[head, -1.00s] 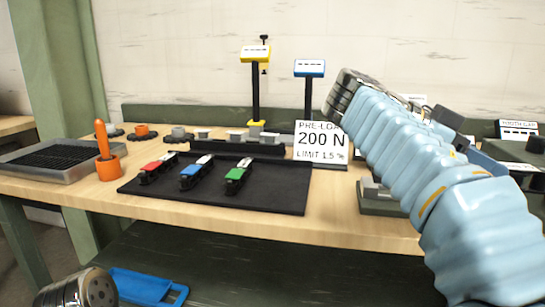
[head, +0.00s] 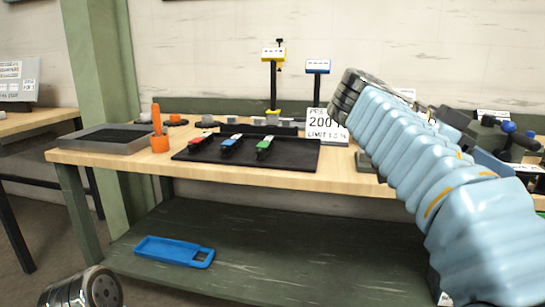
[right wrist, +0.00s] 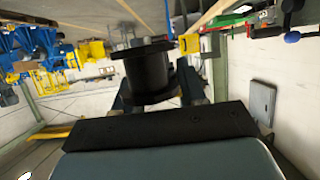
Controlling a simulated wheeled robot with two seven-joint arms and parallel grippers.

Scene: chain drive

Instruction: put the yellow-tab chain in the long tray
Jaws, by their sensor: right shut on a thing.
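My right arm crosses the right side of the head view, and its gripper is hidden beyond the wrist. In the right wrist view my right gripper (right wrist: 160,95) is shut on a dark thing (right wrist: 146,68). A small yellow piece (right wrist: 188,44) shows beside it, which fits the yellow-tab chain, though its links are not clear. Chains with red (head: 201,137), blue (head: 231,140) and green (head: 265,144) tabs lie on a black mat (head: 290,161). I cannot tell for certain which container is the long tray; a grey tray (head: 85,147) stands at the bench's left end. My left gripper's fingers are out of view.
Yellow-topped (head: 273,55) and blue-topped (head: 318,67) stands and a "200" sign (head: 326,124) are behind the mat. A blue tray (head: 172,251) lies on the lower shelf (head: 270,240).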

